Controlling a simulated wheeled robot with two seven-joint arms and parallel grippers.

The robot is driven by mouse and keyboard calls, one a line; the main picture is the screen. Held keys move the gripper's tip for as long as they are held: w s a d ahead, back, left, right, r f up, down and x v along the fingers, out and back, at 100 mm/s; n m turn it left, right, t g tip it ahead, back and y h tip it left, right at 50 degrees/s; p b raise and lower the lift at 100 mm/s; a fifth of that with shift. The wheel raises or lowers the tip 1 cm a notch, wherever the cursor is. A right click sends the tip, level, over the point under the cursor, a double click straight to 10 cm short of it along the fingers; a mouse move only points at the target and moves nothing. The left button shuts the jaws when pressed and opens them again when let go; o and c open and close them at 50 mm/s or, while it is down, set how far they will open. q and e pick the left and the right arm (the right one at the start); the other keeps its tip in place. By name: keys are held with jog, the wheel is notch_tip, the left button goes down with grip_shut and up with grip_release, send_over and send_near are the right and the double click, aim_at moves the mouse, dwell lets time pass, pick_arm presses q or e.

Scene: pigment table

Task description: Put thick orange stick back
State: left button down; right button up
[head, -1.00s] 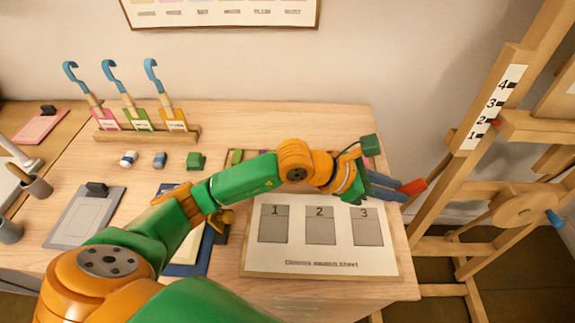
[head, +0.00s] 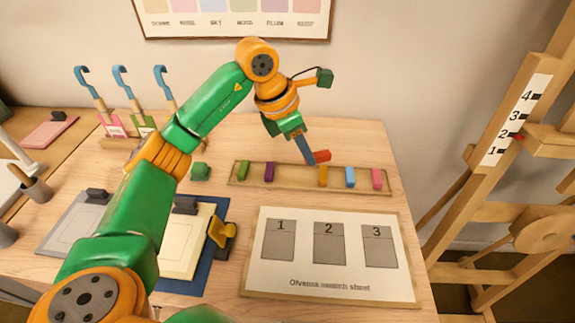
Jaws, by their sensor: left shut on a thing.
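My left gripper (head: 309,155) is shut on the thick orange stick (head: 321,157), which looks red-orange. The stick lies sideways across the fingertips, above and behind the wooden stick rack (head: 210,178). The rack (head: 376,191) holds green (head: 244,169), purple (head: 269,172), yellow-orange (head: 323,176), blue (head: 350,178) and pink (head: 377,180) sticks. A wide bare stretch lies between the purple and yellow-orange sticks. The held stick appears apart from the rack, but its exact height is hard to tell. My right gripper is not in view.
A numbered swatch sheet (head: 330,278) lies in front of the rack. Clipboards (head: 75,222) lie to the left, one with a yellow-black object (head: 222,232) at its edge. A green block (head: 200,172) sits left of the rack. A wooden easel (head: 500,140) stands at the right.

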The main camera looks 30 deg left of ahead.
pick_arm(q)
jog(key=a+f, duration=0.3)
jog(key=f, duration=0.1)
jog(key=w+a+f+p, duration=0.1)
jog(key=a+f, duration=0.1)
jog(key=shift+a+f, duration=0.25)
jog(key=shift+a, duration=0.05)
notch_tip(320, 180, down, 3)
jog(key=shift+r+p, duration=0.2)
jog(key=shift+p, duration=0.4)
jog(key=shift+f, duration=0.1)
jog(key=shift+d, duration=0.1)
jog(key=c, duration=0.7)
grip_release()
jog(key=shift+c, duration=0.2)
jog(key=b+v, duration=0.1)
jog(key=v, duration=1.1)
jog(key=shift+w, duration=0.1)
